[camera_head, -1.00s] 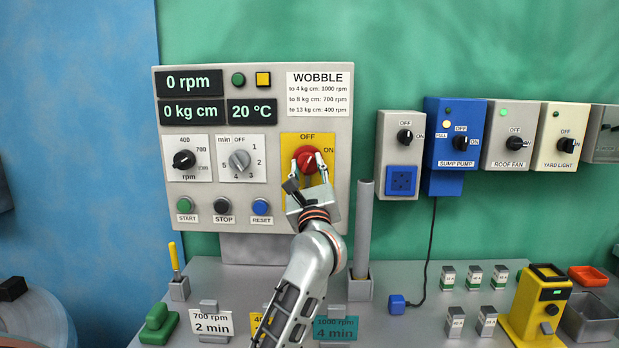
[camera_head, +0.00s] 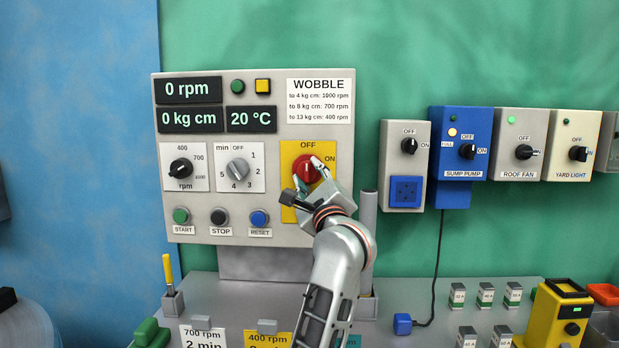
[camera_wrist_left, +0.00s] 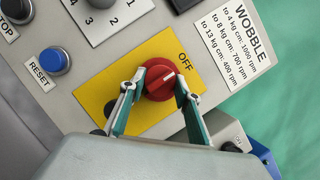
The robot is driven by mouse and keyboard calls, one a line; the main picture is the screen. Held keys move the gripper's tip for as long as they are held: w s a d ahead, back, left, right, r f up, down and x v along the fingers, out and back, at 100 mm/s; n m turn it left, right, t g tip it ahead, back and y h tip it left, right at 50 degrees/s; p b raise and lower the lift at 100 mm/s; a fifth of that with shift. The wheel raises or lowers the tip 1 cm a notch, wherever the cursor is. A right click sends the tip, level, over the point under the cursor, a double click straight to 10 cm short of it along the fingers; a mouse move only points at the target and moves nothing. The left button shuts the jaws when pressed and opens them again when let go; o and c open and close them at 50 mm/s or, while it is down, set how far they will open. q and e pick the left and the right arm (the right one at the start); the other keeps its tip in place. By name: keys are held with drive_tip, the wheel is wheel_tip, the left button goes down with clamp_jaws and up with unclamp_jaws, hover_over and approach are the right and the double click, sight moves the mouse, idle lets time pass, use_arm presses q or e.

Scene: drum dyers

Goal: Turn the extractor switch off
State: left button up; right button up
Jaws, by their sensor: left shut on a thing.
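The red switch knob (camera_head: 307,167) sits on a yellow plate (camera_head: 288,211) marked OFF at the top and ON at the right, on the grey panel. In the left wrist view the red knob (camera_wrist_left: 158,84) has a short white mark slanting to the upper right, roughly toward the printed OFF (camera_wrist_left: 185,60). The ON label is hidden there. My left gripper (camera_head: 309,174) is shut on the knob, one finger on each side; the wrist view shows its teal-edged fingers around it. My right gripper is not in view.
The panel also holds an rpm knob (camera_head: 181,168), a min knob (camera_head: 238,169) and START, STOP and RESET buttons. Separate boxes to the right include the sump pump switch (camera_head: 467,151). Below is a grey counter (camera_head: 240,290) with cards, a yellow device (camera_head: 556,312) and small blocks.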

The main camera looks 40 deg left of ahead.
use_arm(q)
drive_tip(key=o, duration=1.1)
drive_tip(key=v, duration=1.2)
